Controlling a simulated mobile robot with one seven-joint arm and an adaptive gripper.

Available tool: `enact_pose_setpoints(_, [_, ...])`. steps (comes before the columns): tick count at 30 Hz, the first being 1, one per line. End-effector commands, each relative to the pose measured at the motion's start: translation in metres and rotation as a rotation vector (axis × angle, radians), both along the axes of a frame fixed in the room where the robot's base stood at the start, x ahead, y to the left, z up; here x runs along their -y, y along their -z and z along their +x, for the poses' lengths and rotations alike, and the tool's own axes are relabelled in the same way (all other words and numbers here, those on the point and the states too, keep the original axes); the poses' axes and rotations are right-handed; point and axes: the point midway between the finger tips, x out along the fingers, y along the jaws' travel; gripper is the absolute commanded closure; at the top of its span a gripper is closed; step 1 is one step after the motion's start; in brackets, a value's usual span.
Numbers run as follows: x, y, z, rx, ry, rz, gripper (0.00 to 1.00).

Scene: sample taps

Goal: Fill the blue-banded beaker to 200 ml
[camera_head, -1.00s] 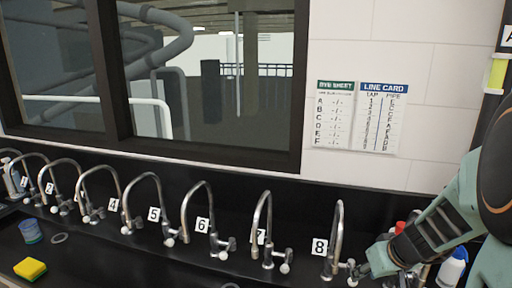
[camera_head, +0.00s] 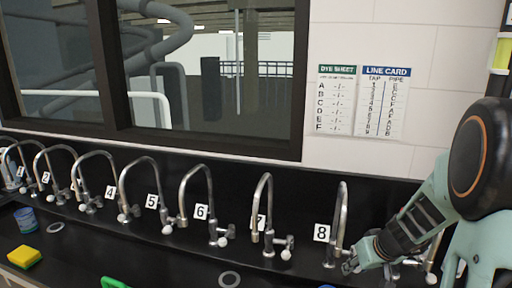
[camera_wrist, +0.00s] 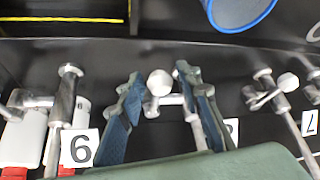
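My gripper (camera_wrist: 159,80) is open in the wrist view, which shows the taps upside down. Its two blue-grey fingers stand either side of a tap's round white knob (camera_wrist: 160,82), with a gap on each side. In the head view my gripper (camera_head: 362,262) is at tap 8 (camera_head: 338,225), beside the number 8 label (camera_head: 321,233). A vessel with a blue rim (camera_wrist: 236,22) is cut off at the top of the wrist view; it may be the blue-banded beaker. Only a sliver of blue (camera_head: 327,286) shows at the head view's bottom edge. Its contents and level cannot be read.
A row of numbered taps runs left along the black bench, including tap 7 (camera_head: 265,215) and tap 6 (camera_head: 205,205). A blue cup (camera_head: 27,220), a yellow sponge (camera_head: 24,257) and a grey ring (camera_head: 229,280) lie on the bench. A line card (camera_head: 382,102) hangs on the wall.

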Motion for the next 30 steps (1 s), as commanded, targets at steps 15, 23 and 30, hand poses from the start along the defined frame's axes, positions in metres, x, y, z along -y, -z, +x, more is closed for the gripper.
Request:
enact_pose_setpoints(15, [0.002, -0.02, -0.01, 0.001, 0.0, -0.002, 0.68])
enact_pose_setpoints(23, [0.003, -0.048, -0.025, 0.001, 0.0, -0.001, 0.68])
enact_pose_setpoints(30, [0.005, -0.068, -0.038, 0.001, 0.001, 0.0, 0.68])
